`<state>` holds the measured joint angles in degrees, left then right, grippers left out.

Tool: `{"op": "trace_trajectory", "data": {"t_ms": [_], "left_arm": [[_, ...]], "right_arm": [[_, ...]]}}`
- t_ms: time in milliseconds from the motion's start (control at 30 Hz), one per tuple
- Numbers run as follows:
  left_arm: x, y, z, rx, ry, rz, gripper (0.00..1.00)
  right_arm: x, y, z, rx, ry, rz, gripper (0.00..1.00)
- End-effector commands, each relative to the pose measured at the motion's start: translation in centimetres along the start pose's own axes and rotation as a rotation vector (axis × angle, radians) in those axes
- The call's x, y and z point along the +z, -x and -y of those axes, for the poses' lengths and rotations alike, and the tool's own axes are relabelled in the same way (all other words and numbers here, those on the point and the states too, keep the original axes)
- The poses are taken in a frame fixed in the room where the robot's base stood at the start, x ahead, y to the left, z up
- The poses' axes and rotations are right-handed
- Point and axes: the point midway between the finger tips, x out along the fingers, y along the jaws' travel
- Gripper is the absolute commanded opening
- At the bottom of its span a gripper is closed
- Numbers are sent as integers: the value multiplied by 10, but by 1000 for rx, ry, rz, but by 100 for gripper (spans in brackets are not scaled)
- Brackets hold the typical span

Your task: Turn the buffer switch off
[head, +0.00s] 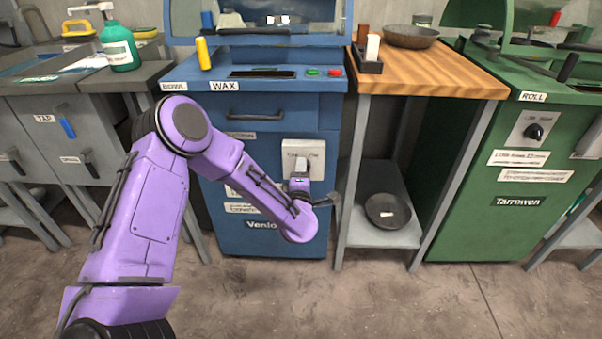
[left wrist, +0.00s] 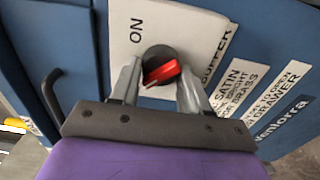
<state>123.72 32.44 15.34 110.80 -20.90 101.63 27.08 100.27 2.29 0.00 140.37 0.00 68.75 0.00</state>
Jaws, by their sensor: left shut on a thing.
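The buffer switch is a round black knob with a red pointer (left wrist: 160,70) on a light plate (left wrist: 150,25) in the left wrist view. The word ON is on the plate beside the knob, and BUFFER runs along its edge. In the head view the plate (head: 303,148) is on the front of the blue machine, and my gripper covers the knob. My left gripper (head: 299,178) is at the plate; its two fingers (left wrist: 160,86) stand on either side of the knob, shut on it. My right gripper is out of view.
The blue machine (head: 262,222) has a drawer handle (head: 254,116) above the plate and green and red buttons on top. A wooden-topped table (head: 455,70) with bowls stands to its right, then a green machine (head: 470,185). Grey cabinets (head: 75,130) stand left. The floor in front is clear.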

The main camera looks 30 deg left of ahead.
Motion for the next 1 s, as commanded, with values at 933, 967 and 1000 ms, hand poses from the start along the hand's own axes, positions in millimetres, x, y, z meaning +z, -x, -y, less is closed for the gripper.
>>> {"op": "trace_trajectory", "data": {"t_ms": [933,967,1000], "left_arm": [[2,35,-1,-3,-1,6,69],[2,42,-1,-4,-1,6,69],[1,53,0,-4,-2,6,69]], "right_arm": [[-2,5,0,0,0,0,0],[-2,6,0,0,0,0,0],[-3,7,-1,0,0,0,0]]}}
